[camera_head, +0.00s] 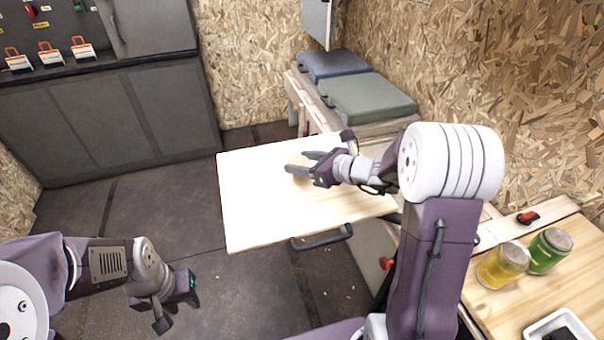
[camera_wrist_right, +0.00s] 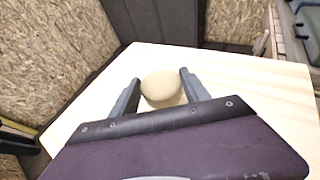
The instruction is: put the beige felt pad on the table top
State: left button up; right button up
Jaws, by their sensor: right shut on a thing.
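The beige felt pad (camera_wrist_right: 161,86) is a small round piece between the two fingers of my right gripper (camera_wrist_right: 158,98) in the right wrist view. In the head view my right gripper (camera_head: 299,164) is over the pale wooden table top (camera_head: 255,205), shut on the pad (camera_head: 297,159), which is partly hidden by the fingers. The table top also shows in the right wrist view (camera_wrist_right: 255,85). I cannot tell whether the pad touches the table top. My left gripper (camera_head: 190,288) is low at the left, away from the table, over the floor; its finger opening is unclear.
Most of the table top is bare.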

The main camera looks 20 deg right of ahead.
notch_tip(320, 180, down, 4)
jog(key=shift+r+b, duration=0.2)
jog(key=shift+b, duration=0.55)
jog(key=shift+r, duration=0.1)
jog(key=shift+f, duration=0.2)
jog(key=o, duration=1.3)
jog(key=shift+r, duration=0.1)
jog(key=shift+r, duration=0.15)
